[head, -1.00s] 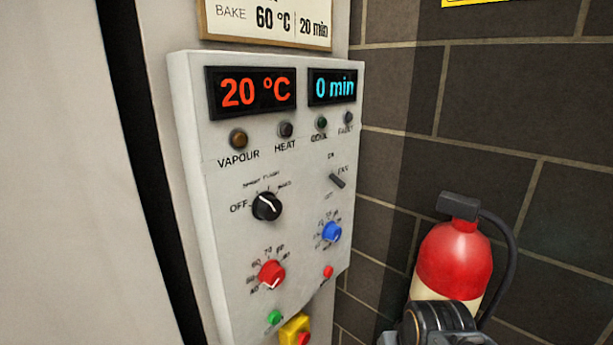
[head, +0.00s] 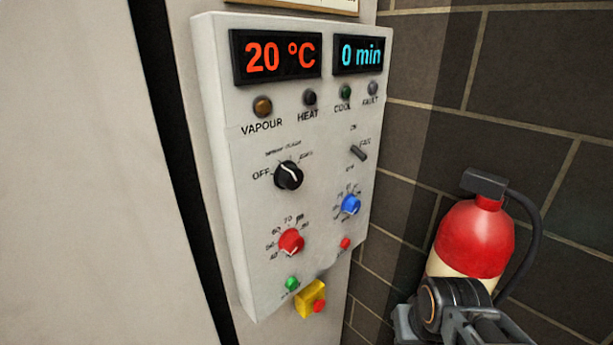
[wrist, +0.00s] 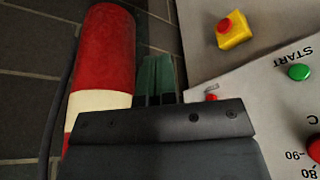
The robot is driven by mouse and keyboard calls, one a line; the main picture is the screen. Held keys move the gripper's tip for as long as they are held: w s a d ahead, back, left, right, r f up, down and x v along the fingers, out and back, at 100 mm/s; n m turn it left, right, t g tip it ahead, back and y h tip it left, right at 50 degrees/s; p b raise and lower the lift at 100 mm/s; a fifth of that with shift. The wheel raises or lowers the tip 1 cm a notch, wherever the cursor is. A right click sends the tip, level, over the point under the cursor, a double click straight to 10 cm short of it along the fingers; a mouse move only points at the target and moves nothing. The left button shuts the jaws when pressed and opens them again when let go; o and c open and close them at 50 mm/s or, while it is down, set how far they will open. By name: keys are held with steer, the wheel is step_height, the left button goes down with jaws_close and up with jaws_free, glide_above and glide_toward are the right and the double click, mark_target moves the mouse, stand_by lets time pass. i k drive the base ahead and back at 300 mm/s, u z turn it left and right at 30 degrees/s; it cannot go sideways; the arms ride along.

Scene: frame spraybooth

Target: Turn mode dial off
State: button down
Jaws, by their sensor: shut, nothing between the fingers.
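The black mode dial (head: 289,176) is on the upper middle of the grey control panel (head: 240,215) in the head view. The word OFF is printed to its left, with more small labels above it and to its upper right. Its white mark slants from upper left to lower right; I cannot tell exactly which label it marks. In the wrist view my gripper (wrist: 156,75) has its greenish fingers together, empty, away from the dial, between the fire extinguisher and the panel's edge. The dial does not show in the wrist view.
A red fire extinguisher (head: 474,240) stands right of the panel, by the dark tiled wall. A red knob (head: 291,242), blue knob (head: 351,204), fan switch (head: 359,153), green button (head: 292,284) and yellow-based red stop button (head: 311,299) surround the dial's area.

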mark_target(287, 175)
steer(key=u, duration=1.4)
